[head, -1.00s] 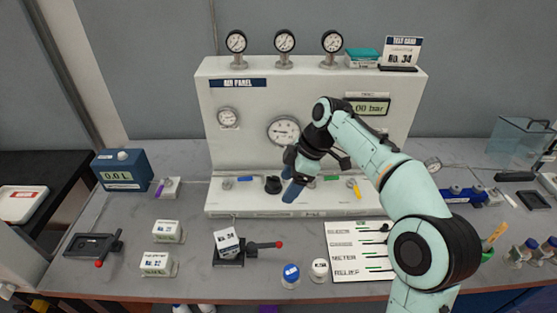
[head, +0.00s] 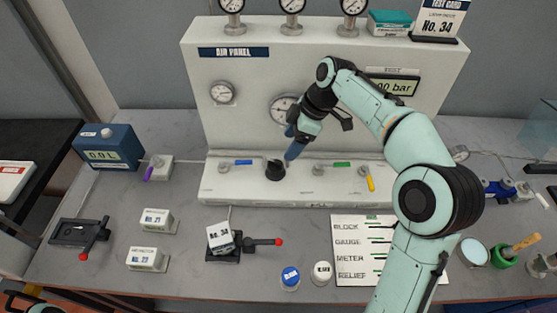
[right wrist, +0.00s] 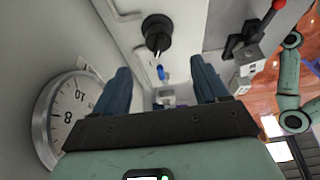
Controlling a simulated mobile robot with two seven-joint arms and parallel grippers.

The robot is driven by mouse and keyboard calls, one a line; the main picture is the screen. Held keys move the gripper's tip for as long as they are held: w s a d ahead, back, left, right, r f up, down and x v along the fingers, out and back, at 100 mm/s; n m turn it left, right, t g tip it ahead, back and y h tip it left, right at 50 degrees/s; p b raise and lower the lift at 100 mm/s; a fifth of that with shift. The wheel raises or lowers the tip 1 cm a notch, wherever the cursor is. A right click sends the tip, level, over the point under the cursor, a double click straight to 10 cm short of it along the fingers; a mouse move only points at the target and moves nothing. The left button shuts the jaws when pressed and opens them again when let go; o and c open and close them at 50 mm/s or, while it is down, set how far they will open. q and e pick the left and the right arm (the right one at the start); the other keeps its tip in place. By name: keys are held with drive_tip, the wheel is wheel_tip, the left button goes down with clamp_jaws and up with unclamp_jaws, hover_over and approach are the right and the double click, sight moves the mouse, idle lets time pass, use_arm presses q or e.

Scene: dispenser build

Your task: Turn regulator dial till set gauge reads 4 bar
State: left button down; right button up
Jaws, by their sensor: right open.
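The regulator dial is a black round knob (head: 275,170) on the ledge of the white air panel (head: 240,135). In the right wrist view the dial (right wrist: 157,33) lies ahead, in line with the gap between the fingers. My right gripper (head: 291,155) has blue fingers, which are open with nothing between them, just above and right of the dial. A large round gauge (head: 279,108) on the panel face is partly covered by my gripper. In the right wrist view a gauge (right wrist: 68,115) shows 8 and 10 upside down; its needle reading cannot be told. My left gripper is not seen.
Blue (head: 243,162), green (head: 342,164) and yellow (head: 370,183) handled valves line the ledge beside the dial. A smaller gauge (head: 222,92) is at left. A red-tipped lever (head: 265,242) and a labelled board (head: 350,222) lie in front.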

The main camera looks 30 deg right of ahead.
sight(278, 162)
drive_tip(key=x, duration=0.9)
drive_tip(key=shift+w+d+f+b, duration=0.1)
drive_tip(key=shift+f+b, duration=0.15)
drive_tip(key=shift+b, duration=0.1)
drive_tip(key=c, duration=1.1)
